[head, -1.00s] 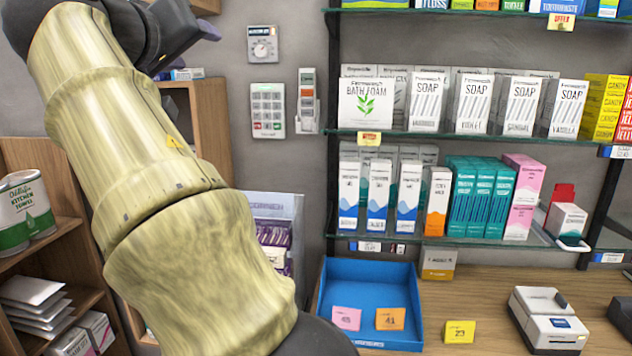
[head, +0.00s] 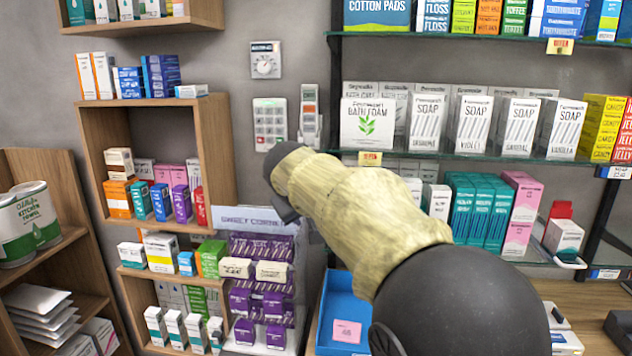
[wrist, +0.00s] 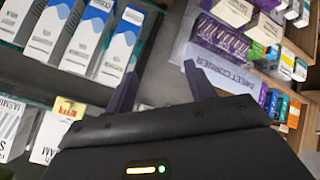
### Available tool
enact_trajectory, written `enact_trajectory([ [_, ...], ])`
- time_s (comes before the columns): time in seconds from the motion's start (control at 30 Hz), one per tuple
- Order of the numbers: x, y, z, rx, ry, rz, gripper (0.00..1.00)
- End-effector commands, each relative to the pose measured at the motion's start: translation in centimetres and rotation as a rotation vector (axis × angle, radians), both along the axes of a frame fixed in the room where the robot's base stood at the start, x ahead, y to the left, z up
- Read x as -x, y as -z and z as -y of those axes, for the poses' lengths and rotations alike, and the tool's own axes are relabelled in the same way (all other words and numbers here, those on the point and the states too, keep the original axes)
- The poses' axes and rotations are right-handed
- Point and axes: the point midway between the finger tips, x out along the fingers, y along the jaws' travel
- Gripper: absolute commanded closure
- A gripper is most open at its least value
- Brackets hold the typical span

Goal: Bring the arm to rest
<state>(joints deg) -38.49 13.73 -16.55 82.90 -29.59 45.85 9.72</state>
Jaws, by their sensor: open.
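In the head view my arm, in a pale yellow-green sleeve with dark joints, reaches from the lower right up to the left across the middle. Its dark far end is by the keypad, and the fingers cannot be made out there. In the wrist view my gripper (wrist: 157,92) shows two dark purple fingers spread apart with nothing between them. White and blue boxes (wrist: 120,48) on a glass shelf lie beyond the left finger. The sweet corner display (wrist: 215,62) lies beyond the right finger.
A blue tray (head: 338,300) stands on the wooden counter, partly hidden by my arm. Glass shelves with soap boxes (head: 470,125) are behind the arm. A wooden wall unit (head: 90,150) and the purple sweet display (head: 265,290) stand to the left. A keypad (head: 270,120) hangs on the wall.

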Motion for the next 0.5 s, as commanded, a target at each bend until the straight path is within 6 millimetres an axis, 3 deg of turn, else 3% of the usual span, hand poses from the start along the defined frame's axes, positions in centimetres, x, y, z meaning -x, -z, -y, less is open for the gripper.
enact_trajectory([
  [0.03, 0.5, 1.5, 1.9, -0.018, 0.020, -0.046, 0.45],
  [0.27, 4.7, 9.0, 7.6, -0.114, 0.087, -0.223, 0.45],
  [0.5, 11.8, 15.5, 12.0, -0.227, 0.186, -0.375, 0.45],
])
